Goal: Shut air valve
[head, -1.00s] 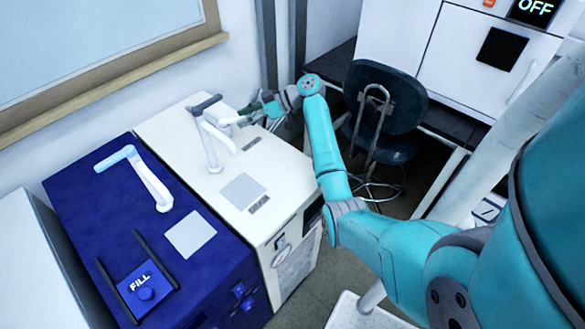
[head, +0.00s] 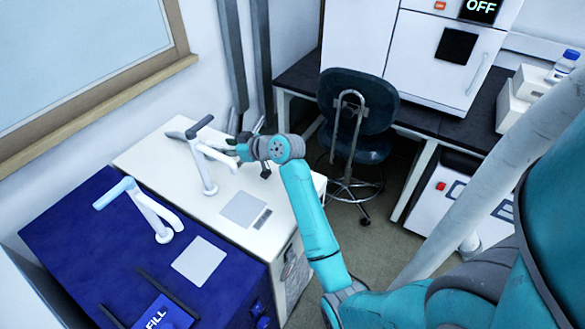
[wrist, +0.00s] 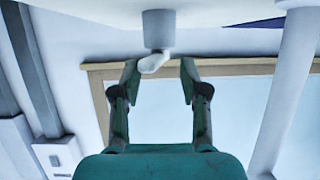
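A white tap-like fitting (head: 207,172) with a dark grey lever on top stands upright on the white cabinet. It carries a white arm that reaches right, toward my gripper. No label marks it as the air valve. My gripper (head: 234,149) is just to the right of this fitting, low over the cabinet top. In the wrist view my gripper (wrist: 160,80) is open, with its two fingers apart. A pale fitting with a white tip (wrist: 153,62) shows between and just beyond the fingertips. I cannot tell whether a finger touches it.
A blue cabinet (head: 85,215) with a similar white tap, blue-handled (head: 115,193), stands to the left. A dark chair (head: 358,105) is behind and right of my arm. A black bench (head: 420,125) lies beyond it. A window (head: 80,55) is on the left wall.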

